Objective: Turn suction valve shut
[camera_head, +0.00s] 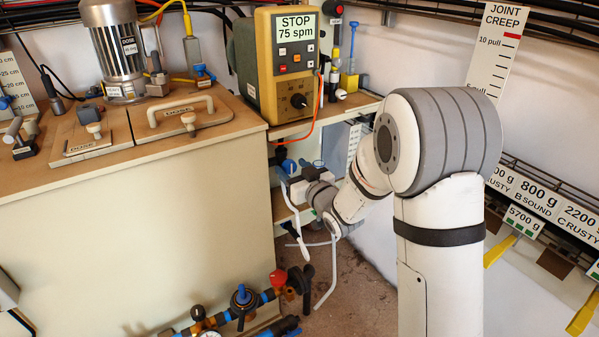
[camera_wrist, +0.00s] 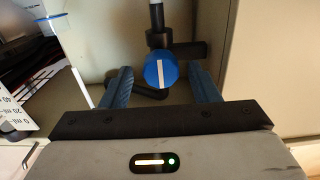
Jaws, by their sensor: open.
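In the wrist view, a round blue valve knob (camera_wrist: 161,72) with a white line across its face sits on dark pipework. The line runs nearly up and down in the picture. My gripper (camera_wrist: 158,76) is open, with one blue finger on each side of the knob and gaps visible on both sides. No label naming the valve is readable. In the head view, my gripper (camera_head: 292,178) reaches the shelf opening below the yellow pump controller (camera_head: 286,62); the arm and gripper hide much of the valve area there.
The cream cabinet (camera_head: 140,240) stands close left of my gripper. Piping with a blue-handled valve (camera_head: 241,297) and a red knob (camera_head: 278,280) runs low in front. A white graduated scale (camera_wrist: 18,108) stands left in the wrist view. Weight labels (camera_head: 540,198) line the right wall.

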